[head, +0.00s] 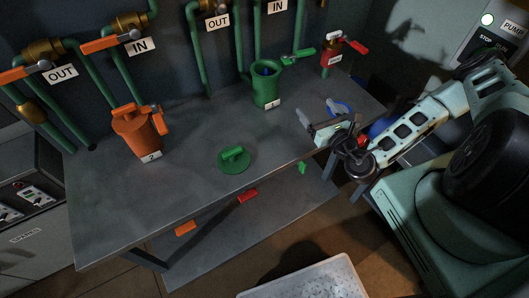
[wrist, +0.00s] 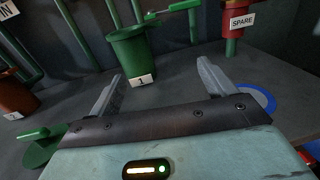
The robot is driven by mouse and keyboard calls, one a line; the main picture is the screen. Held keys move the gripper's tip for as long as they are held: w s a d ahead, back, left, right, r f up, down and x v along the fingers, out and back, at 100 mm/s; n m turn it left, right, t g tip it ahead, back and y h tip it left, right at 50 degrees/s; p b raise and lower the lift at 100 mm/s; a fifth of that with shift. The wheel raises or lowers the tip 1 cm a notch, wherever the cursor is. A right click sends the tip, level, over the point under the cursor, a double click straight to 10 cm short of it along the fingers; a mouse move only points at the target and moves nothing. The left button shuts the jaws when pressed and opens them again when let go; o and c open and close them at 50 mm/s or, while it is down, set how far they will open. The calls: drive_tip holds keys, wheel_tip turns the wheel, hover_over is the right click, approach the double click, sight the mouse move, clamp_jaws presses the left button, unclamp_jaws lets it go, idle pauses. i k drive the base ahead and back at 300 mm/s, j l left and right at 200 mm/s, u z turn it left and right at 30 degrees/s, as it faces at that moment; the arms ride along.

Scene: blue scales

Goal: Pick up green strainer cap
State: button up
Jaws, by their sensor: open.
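The green strainer cap (head: 235,159) is a round disc with a bar handle on top. It lies on the grey bench (head: 200,195) near the front edge, apart from the green strainer pot (head: 266,88) labelled 1. In the wrist view the cap (wrist: 42,148) is at the lower left, partly hidden by my gripper body. My gripper (head: 318,112) is open and empty, to the right of the cap over the bench's right part. In the wrist view my gripper (wrist: 160,85) has its fingers wide apart, pointing toward the green pot (wrist: 135,55).
An orange strainer (head: 138,132) labelled 2 stands at left. A red spare strainer (head: 330,60) stands at back right, and a blue ring (head: 341,106) lies close to my gripper. Pipes line the back wall. The bench around the cap is clear. A pale tray (head: 310,280) is below.

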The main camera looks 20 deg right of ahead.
sight(234, 160)
drive_tip(key=j+z, duration=0.15)
drive_tip(key=j, duration=0.45)
drive_tip(key=k+j+z, duration=0.2)
drive_tip(key=j, duration=0.35)
drive_tip(key=j+z, duration=0.15)
drive_tip(key=j, duration=0.45)
